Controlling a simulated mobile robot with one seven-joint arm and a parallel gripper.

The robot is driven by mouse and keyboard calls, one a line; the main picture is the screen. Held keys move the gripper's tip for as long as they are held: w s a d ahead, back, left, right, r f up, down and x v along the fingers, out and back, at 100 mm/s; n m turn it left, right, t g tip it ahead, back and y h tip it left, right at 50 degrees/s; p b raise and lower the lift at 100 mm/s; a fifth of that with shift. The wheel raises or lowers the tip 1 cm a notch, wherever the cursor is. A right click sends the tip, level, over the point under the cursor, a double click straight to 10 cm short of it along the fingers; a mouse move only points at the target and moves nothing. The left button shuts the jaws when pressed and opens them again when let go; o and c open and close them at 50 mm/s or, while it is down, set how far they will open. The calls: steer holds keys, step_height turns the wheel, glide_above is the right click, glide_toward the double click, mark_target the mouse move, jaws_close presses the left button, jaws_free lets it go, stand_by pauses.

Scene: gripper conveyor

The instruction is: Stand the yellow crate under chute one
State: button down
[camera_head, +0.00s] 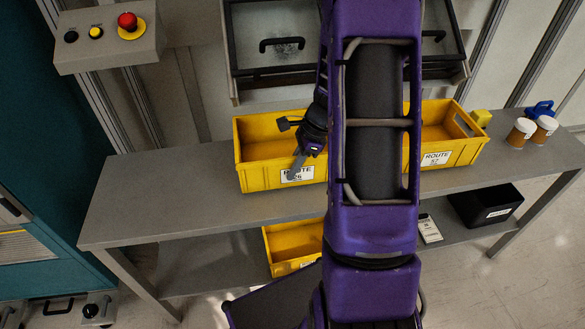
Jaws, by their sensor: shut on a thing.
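A yellow crate (262,150) with a "ROUTE" label stands on the grey bench, below the left hatch. A second yellow crate (465,153), also with a "ROUTE" label, stands further right. My purple arm hides the space between them. Another yellow crate (284,247) is on the lower shelf, partly hidden. My gripper (295,170) is at the front wall of the left crate, by its label, and is shut on that crate. The chute housing has a left hatch (255,57) and a right hatch (436,47) behind the bench. I see no chute numbers.
The grey bench top (150,200) is clear on the left. A yellow block (481,117), two brown jars (520,134) and a blue object (540,108) are at the right. A black bin (485,205) is on the lower shelf. A red-button control box (110,35) overhangs top left.

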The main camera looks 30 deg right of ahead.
steer(key=c, duration=1)
jaws_free()
steer(key=shift+f, duration=0.1)
steer(key=shift+o, duration=0.2)
steer(key=p+v, duration=0.2)
steer(key=v, duration=1)
steer(key=shift+s, duration=0.1)
